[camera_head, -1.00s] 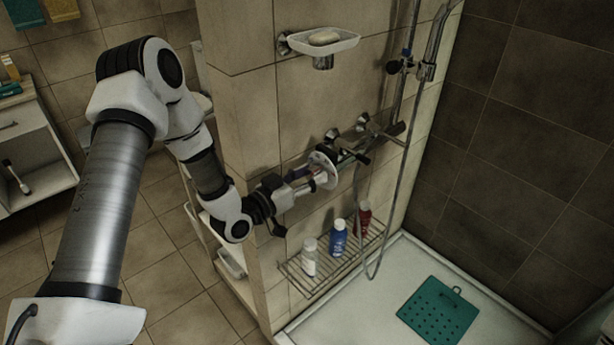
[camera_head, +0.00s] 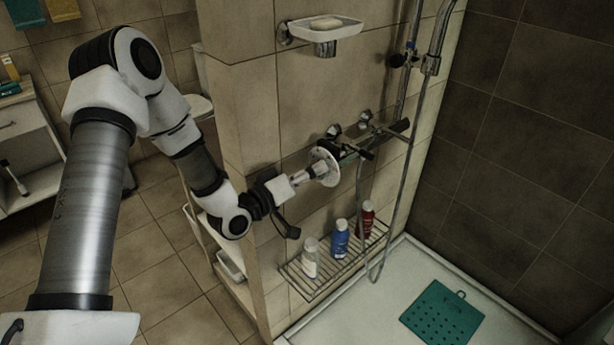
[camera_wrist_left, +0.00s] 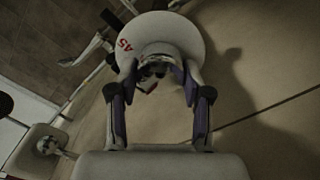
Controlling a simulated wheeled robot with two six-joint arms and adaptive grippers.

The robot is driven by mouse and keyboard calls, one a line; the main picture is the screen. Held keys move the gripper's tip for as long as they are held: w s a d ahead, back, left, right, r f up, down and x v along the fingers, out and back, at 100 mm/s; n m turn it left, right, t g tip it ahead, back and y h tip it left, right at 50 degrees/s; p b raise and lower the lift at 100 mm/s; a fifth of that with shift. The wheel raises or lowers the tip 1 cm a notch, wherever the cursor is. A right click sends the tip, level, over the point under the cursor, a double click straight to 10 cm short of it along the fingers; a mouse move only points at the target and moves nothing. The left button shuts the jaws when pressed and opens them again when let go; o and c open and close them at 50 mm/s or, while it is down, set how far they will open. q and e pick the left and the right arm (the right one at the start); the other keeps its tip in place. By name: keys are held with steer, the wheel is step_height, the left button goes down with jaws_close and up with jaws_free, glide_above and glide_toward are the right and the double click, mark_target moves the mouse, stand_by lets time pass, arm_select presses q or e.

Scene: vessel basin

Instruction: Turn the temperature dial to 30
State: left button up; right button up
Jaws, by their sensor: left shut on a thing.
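The temperature dial (camera_head: 325,167) is a white round disc at the left end of the chrome mixer bar on the tiled wall. In the left wrist view the dial (camera_wrist_left: 188,32) shows a red number on its upper left rim, apparently 45, seen at an angle. My left gripper (camera_head: 314,171) reaches it from the left. In the left wrist view the fingers of my left gripper (camera_wrist_left: 157,75) sit on both sides of the dial's hub and are shut on it. The fingers hide part of the hub. My right gripper is not in view.
A soap dish (camera_head: 325,27) hangs above the mixer bar. A wire rack (camera_head: 335,262) below holds a white bottle (camera_head: 310,258), a blue bottle (camera_head: 341,239) and a red bottle (camera_head: 367,219). A shower hose (camera_head: 392,225) hangs right of the dial. A green mat (camera_head: 441,314) lies in the tray.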

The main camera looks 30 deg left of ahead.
arm_select(q)
steer(key=shift+d+f+n+b, duration=0.1)
steer(key=shift+n+b, duration=0.2)
steer(key=shift+n, duration=0.6)
steer(key=o, duration=1.2)
steer(key=shift+c, duration=0.2)
steer(key=shift+w+d, duration=0.15)
steer(key=shift+d, duration=0.1)
steer(key=v, duration=0.7)
steer(key=shift+s, duration=0.4)
steer(key=shift+a, duration=0.1)
